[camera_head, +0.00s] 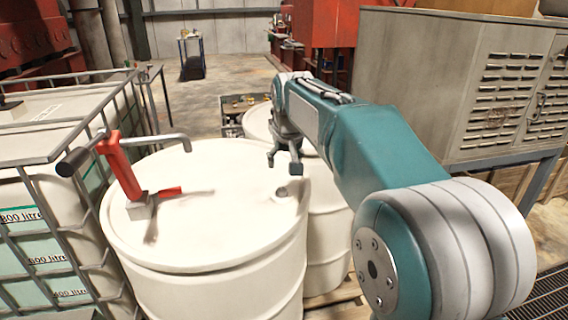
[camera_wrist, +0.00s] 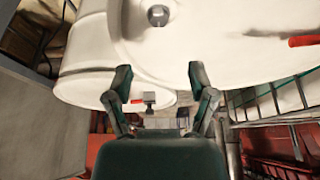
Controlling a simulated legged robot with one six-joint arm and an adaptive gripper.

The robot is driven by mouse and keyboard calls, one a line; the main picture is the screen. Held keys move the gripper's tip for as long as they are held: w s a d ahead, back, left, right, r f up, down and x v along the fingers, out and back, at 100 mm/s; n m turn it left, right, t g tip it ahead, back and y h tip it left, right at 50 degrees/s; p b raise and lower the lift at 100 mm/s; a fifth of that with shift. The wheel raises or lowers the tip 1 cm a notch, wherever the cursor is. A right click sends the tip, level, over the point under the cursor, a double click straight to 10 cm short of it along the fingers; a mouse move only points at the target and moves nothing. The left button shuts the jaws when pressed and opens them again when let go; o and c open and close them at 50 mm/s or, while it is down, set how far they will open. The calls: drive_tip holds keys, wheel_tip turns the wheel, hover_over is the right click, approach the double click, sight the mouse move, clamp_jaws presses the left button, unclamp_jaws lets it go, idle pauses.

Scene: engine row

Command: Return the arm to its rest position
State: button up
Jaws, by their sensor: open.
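My gripper (camera_head: 283,163) hangs from my teal arm above the right part of the nearest white drum's lid. Its two fingers are spread with nothing between them. In the wrist view the open gripper (camera_wrist: 160,80) shows in front of the white lid. The white drum (camera_head: 205,235) carries a red hand pump (camera_head: 122,170) with a grey spout and a black grip. A small grey bung (camera_head: 282,192) sits in the lid just below the gripper; it also shows in the wrist view (camera_wrist: 158,15). The gripper looks apart from the lid.
A caged tank (camera_head: 40,210) stands close on the left. A second white drum (camera_head: 325,210) is behind my arm. A grey louvred cabinet (camera_head: 425,75) stands on the right, red machinery (camera_head: 325,25) at the back. Open floor (camera_head: 215,95) lies beyond the drums.

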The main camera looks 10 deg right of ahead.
drive_tip(key=s+f, duration=0.4)
drive_tip(key=s, duration=1.1)
drive_tip(key=s+f+t, duration=0.1)
drive_tip(key=s+f, duration=0.3)
drive_tip(key=s, duration=1.2)
drive_tip(key=shift+s+d, duration=0.2)
drive_tip(key=shift+d, duration=0.15)
idle(0.8)
